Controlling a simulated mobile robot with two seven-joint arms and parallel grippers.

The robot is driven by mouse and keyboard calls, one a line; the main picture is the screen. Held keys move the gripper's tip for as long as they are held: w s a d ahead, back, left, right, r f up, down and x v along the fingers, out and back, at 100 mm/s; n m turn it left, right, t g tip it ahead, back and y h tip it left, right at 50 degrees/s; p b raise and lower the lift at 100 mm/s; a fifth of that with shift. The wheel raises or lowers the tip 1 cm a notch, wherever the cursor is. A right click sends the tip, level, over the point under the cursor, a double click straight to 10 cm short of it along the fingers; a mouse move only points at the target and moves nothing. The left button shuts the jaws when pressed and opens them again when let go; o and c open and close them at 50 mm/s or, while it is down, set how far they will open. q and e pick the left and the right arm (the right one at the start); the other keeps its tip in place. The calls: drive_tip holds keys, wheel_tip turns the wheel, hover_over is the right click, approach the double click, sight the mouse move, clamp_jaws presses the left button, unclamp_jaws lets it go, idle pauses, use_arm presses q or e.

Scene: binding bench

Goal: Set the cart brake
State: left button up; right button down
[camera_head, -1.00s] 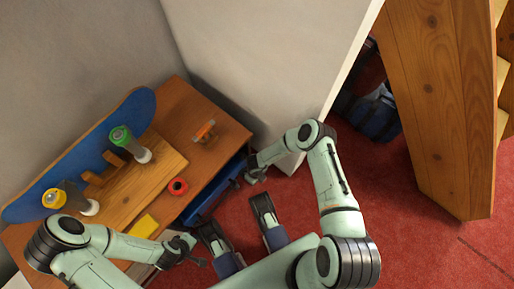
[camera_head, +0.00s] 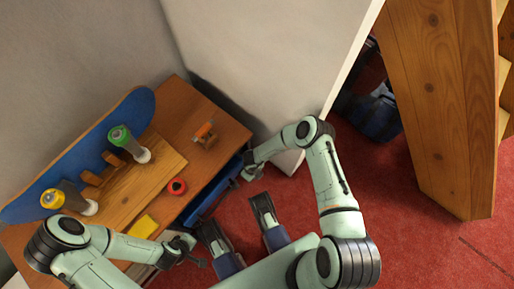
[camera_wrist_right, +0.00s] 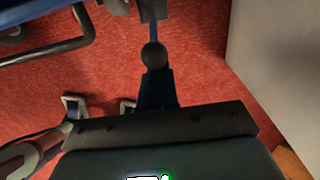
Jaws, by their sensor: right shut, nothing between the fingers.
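The wooden-topped bench or cart (camera_head: 185,112) with a blue frame (camera_head: 212,190) stands at the left in the head view. My right gripper (camera_head: 248,171) is at the right end of its blue frame, low beside the white wall panel. In the right wrist view, the shut, empty fingers (camera_wrist_right: 156,90) point at a round dark knob (camera_wrist_right: 154,56) on a thin bluish bar. The knob is close ahead of the fingertips; I cannot tell whether they touch, or whether it is the brake. My left gripper (camera_head: 190,248) is by the front edge of the cart; its jaw opening is unclear.
On the cart are a blue curved board (camera_head: 48,195), a green-topped container (camera_head: 122,138), a yellow-topped one (camera_head: 54,198), a red ring (camera_head: 177,186), a yellow block (camera_head: 144,226) and an orange piece (camera_head: 205,129). A white panel (camera_head: 270,70) stands behind. Red carpet (camera_head: 410,235) is open at right.

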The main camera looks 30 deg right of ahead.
drive_tip(key=shift+w+a+r, duration=0.2)
drive_tip(key=shift+w, duration=0.25)
drive_tip(key=shift+b, duration=0.3)
drive_tip(key=shift+w+a+r+b, duration=0.15)
drive_tip(key=shift+w+b, duration=0.1)
drive_tip(key=shift+w, duration=0.15)
drive_tip(key=shift+w+a+r+b, duration=0.1)
drive_tip(key=shift+w+a+b, duration=0.1)
drive_tip(key=shift+w, duration=0.15)
